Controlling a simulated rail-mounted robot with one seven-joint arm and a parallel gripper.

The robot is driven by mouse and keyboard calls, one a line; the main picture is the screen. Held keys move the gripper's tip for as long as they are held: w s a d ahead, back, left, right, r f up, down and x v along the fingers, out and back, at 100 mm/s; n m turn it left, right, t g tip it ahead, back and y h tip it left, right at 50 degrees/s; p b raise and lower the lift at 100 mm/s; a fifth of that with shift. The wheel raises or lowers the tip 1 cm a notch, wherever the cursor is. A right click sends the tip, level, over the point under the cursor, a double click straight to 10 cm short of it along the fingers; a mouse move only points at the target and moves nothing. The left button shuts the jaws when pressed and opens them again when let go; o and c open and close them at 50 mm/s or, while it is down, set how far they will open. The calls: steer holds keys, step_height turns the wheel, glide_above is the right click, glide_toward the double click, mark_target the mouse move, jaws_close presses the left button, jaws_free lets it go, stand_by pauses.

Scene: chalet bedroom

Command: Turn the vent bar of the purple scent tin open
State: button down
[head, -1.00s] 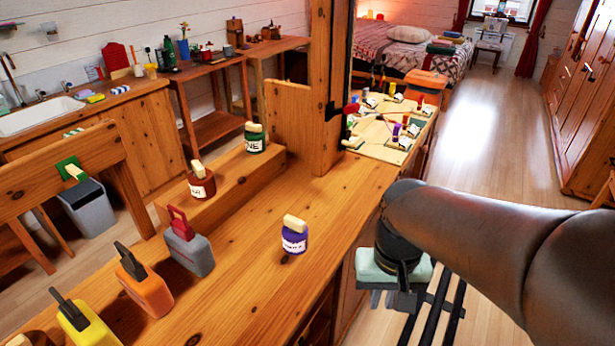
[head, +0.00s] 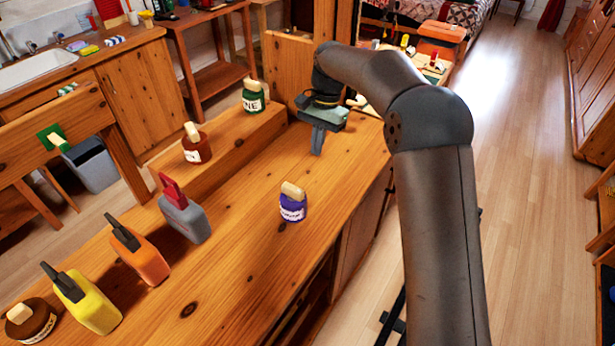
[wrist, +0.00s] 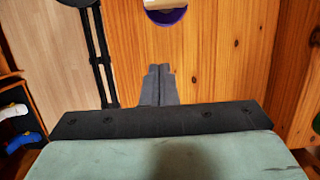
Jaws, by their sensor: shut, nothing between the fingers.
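The purple scent tin (head: 293,207) stands upright on the wooden bench top in the head view. It has a white label and a pale wooden bar (head: 292,190) across its top. In the wrist view the purple tin (wrist: 166,17) is cut off by the top edge, so its bar is mostly out of frame there. My gripper (head: 317,150) is above the bench, farther back than the tin and a little to its right, apart from it. Its fingers (wrist: 158,85) are together and empty, pointing down.
On the raised ledge stand a green tin (head: 253,98) and a red-brown tin (head: 196,146). A grey bottle (head: 185,216), an orange bottle (head: 140,255), a yellow bottle (head: 85,300) and a brown tin (head: 32,322) line the bench's left side. Bare wood surrounds the purple tin.

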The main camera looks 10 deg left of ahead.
mark_target(293, 192)
steer(key=shift+s+a+f+p, duration=0.25)
steer(key=shift+s+a+f, duration=0.1)
steer(key=shift+s+f, duration=0.75)
steer(key=shift+s+a+f+p, duration=0.35)
steer(key=shift+s+f, duration=0.35)
steer(key=shift+f, duration=0.75)
steer(key=shift+s+a+f+p, duration=0.15)
steer(key=shift+s+a+f, duration=0.25)
steer(key=shift+s+f, duration=0.7)
steer(key=shift+w+d+f+m, duration=0.15)
steer(key=shift+w+m, duration=0.1)
steer(key=shift+m, duration=0.05)
